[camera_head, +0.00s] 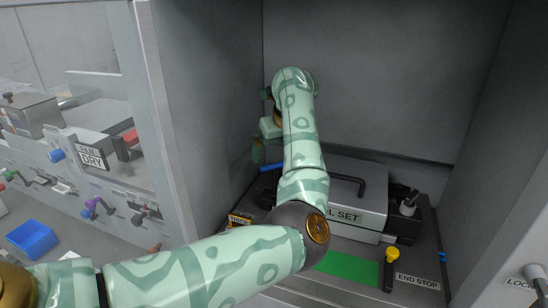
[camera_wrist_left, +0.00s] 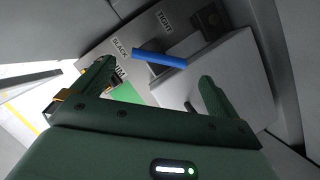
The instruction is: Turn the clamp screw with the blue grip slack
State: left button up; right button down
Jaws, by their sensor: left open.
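The blue grip (camera_wrist_left: 160,58) of the clamp screw is a straight bar in the left wrist view. A label with TIGHT (camera_wrist_left: 165,22) and a label that seems to read SLACK (camera_wrist_left: 120,47) are on the plate beside it. The bar's left end lies near the SLACK label. In the head view only a short piece of the blue grip (camera_head: 268,167) shows left of the tool set box. My left gripper (camera_wrist_left: 155,76) is open and empty, with the bar beyond its fingertips and apart from them. In the head view its fingers are mostly hidden behind my arm.
The grey tool set box (camera_head: 352,205) with a dark handle stands right of my arm. A yellow knob (camera_head: 392,254) by the END STOP label and a green patch (camera_head: 348,266) are in front. A grey side wall (camera_head: 200,110) stands close left. A blue tray (camera_head: 32,238) is outside.

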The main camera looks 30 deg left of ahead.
pick_arm(q)
jog(key=p+v, duration=0.2)
jog(key=v, duration=0.7)
jog(key=shift+r, duration=0.3)
jog(key=shift+d, duration=0.15)
